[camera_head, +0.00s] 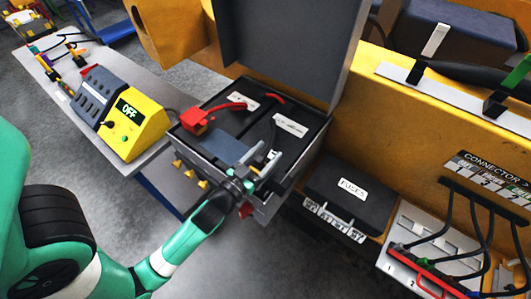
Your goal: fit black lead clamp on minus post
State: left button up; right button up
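The grey battery box (192,148) stands open in the middle, its lid (285,50) raised. A red clamp (198,121) with a red lead sits at the box's left side. A black lead (270,130) curves down from the box's right part towards my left gripper (266,160). My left gripper is over the front right of the box, its fingers pointing up and right. The lead's end, the black clamp, is small and dark between or beside the fingers; I cannot tell if it is gripped. The minus post is not clearly visible. My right gripper is out of view.
A yellow unit reading OFF (137,124) stands on the bench to the left. A black fuse box (350,190) is right of the battery box. A connector panel (430,245) with black cables is at lower right. A yellow wall (385,120) runs behind.

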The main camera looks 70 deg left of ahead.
aim_at(257, 166)
pick_arm(q)
jog(key=b+v, duration=0.1)
jog(key=v, duration=0.2)
jog(key=b+v, duration=0.2)
jog(key=v, duration=0.1)
jog(key=f+b+v, duration=0.1)
jog(key=b+v, duration=0.1)
jog(key=v, duration=0.1)
jog(key=shift+s+d, duration=0.1)
jog(key=shift+s, duration=0.05)
jog(key=shift+s+d+r+p, duration=0.2)
jog(key=shift+s+d+r, duration=0.05)
jog(key=shift+s, duration=0.25)
jog(key=shift+s+d+r+p, duration=0.15)
jog(key=shift+s+d+r, duration=0.15)
jog(key=shift+s, duration=0.2)
